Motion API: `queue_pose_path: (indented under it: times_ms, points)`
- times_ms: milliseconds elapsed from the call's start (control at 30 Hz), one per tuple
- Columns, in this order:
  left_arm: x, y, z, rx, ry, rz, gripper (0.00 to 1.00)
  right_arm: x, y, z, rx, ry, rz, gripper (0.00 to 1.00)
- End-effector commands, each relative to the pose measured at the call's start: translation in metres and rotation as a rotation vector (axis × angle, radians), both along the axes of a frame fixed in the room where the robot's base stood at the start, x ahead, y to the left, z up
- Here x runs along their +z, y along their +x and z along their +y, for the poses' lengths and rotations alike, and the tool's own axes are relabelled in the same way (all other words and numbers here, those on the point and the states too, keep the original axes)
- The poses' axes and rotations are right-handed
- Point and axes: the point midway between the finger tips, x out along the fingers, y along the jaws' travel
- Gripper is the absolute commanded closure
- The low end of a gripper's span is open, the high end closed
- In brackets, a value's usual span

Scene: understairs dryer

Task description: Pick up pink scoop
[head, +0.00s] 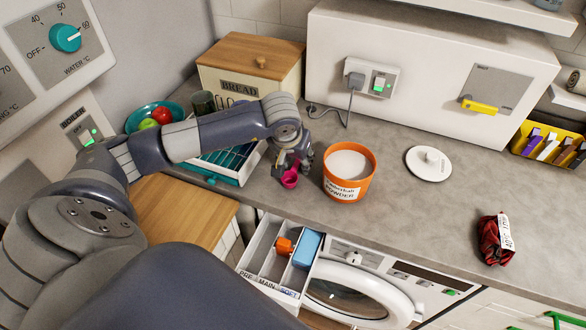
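The pink scoop (290,180) is at the fingertips of my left gripper (290,166), just left of the orange powder tub on the grey worktop. The fingers are around or against the scoop's handle and partly hide it. I cannot tell whether they are closed on it, or whether the scoop rests on the worktop. The orange tub (347,188) is open and full of white powder. Its round white lid (429,163) with a knob lies flat to the right. My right gripper is not in view.
Behind the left wrist are a teal tray (228,179), a wooden-lidded bread bin (262,60) and a fruit bowl (134,124). A dispenser drawer (251,253) stands open below the worktop edge. A red packet (490,240) lies right. The worktop between lid and packet is clear.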

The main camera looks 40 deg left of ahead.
Motion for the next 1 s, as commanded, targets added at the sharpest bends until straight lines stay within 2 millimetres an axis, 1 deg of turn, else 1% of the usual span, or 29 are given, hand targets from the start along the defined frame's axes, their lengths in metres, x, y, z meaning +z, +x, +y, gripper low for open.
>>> queue_pose_path:
  times_ms: [33, 67, 100, 167, 200, 233, 600, 733, 867, 1000]
  points:
    - [0.000, 0.000, 0.000, 0.000, 0.000, 0.000, 0.63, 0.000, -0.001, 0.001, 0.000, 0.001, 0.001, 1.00]
    - [0.000, 0.000, 0.000, 0.000, 0.000, 0.000, 0.66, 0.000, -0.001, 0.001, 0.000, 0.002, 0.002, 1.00]
    - [0.000, 0.000, 0.000, 0.000, 0.000, 0.000, 0.75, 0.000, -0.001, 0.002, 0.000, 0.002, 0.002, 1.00]
    - [0.000, 0.000, 0.000, 0.000, 0.000, 0.000, 0.88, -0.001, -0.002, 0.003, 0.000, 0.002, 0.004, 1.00]
    - [0.000, 0.000, 0.000, 0.000, 0.000, 0.000, 0.97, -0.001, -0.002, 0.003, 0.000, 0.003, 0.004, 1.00]
    - [0.000, 0.000, 0.000, 0.000, 0.000, 0.000, 1.00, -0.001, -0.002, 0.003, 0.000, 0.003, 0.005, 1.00]
    - [0.001, 0.000, 0.000, 0.001, 0.000, -0.001, 1.00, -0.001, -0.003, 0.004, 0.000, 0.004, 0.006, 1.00]
    - [0.005, 0.001, 0.000, 0.001, 0.000, -0.002, 1.00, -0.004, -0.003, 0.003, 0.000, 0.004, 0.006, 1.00]
    - [0.015, 0.001, 0.000, 0.001, 0.000, -0.005, 1.00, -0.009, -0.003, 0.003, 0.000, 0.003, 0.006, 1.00]
    - [0.033, 0.002, 0.001, 0.001, 0.001, -0.007, 1.00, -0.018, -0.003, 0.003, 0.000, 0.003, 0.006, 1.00]
